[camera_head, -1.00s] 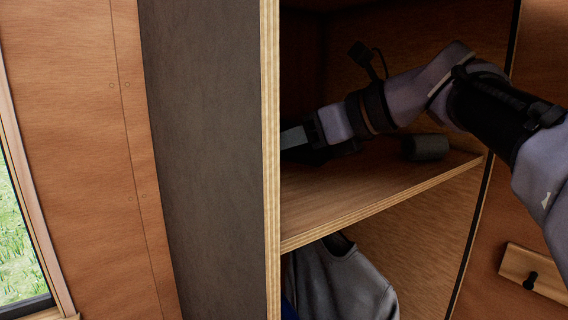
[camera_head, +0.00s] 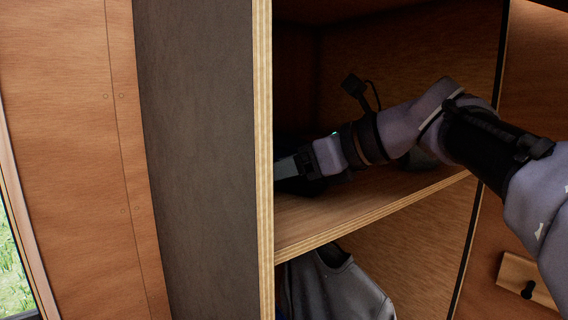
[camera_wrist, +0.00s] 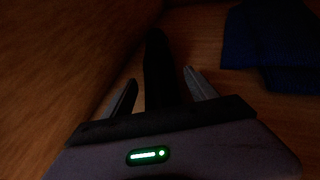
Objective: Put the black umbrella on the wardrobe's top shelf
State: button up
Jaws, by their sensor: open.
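A long black shape, which looks like the black umbrella (camera_wrist: 158,62), lies between the fingers of my gripper (camera_wrist: 160,78) in the wrist view. The fingers stand apart on either side of it, with a visible gap on the right. In the head view my arm reaches into the wardrobe (camera_head: 262,130) from the right, above the top shelf (camera_head: 345,218). My gripper (camera_head: 288,168) points left there, and its tips are partly hidden by the wardrobe's side panel. A dark shape under the gripper in the head view is too dim to identify.
A dark grey rounded object (camera_head: 420,161) sits on the shelf behind my arm, partly hidden. Dark blue cloth (camera_wrist: 275,50) lies to the right in the wrist view. A grey garment (camera_head: 335,288) hangs below the shelf. The side panel closes off the left.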

jog(key=p+v, duration=0.1)
jog(key=v, duration=1.1)
jog(key=shift+f, duration=0.1)
jog(key=shift+a, duration=0.1)
